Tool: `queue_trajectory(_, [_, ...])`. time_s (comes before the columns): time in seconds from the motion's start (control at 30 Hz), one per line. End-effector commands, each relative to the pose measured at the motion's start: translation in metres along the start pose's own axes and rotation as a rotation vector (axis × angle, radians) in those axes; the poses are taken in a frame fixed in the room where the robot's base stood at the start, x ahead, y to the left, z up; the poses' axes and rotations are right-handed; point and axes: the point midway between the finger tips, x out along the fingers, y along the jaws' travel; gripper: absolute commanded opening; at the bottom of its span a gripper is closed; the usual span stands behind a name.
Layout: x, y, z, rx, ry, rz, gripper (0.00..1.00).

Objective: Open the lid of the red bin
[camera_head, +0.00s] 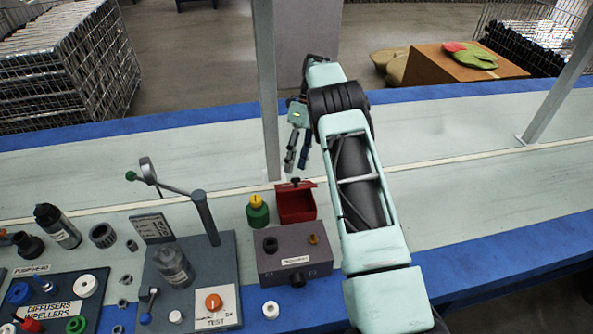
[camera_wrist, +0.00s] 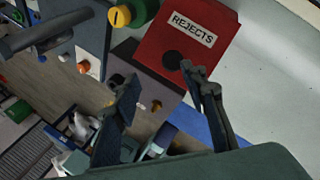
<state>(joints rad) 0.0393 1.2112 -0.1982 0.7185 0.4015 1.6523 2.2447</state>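The red bin (camera_head: 297,208) stands on the pale table in the head view, behind a grey box. Its lid (camera_head: 307,184) carries a small black knob (camera_head: 296,180). In the wrist view the red lid (camera_wrist: 156,50) shows a white "REJECTS" label and the round black knob (camera_wrist: 173,60). I cannot tell whether the lid is fully closed. My gripper (camera_head: 296,169) points down above and behind the bin in the head view. In the wrist view my gripper (camera_wrist: 158,74) has its fingers apart with nothing between them, and the knob lies near the right fingertip.
A green container with a yellow top (camera_head: 257,211) stands just left of the bin. The grey box (camera_head: 294,251) is in front. A grey test stand (camera_head: 190,278) with an upright post is farther left. A metal post (camera_head: 267,100) rises behind the bin. The table behind is mostly clear.

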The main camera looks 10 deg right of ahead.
Motion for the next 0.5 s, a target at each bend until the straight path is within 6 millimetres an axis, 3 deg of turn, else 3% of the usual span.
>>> queue_trajectory(0.2, [-0.035,0.017,-0.004,0.000,-0.001,-0.002,0.40])
queue_trajectory(0.5, [-0.050,0.025,-0.006,0.001,0.000,0.000,0.40])
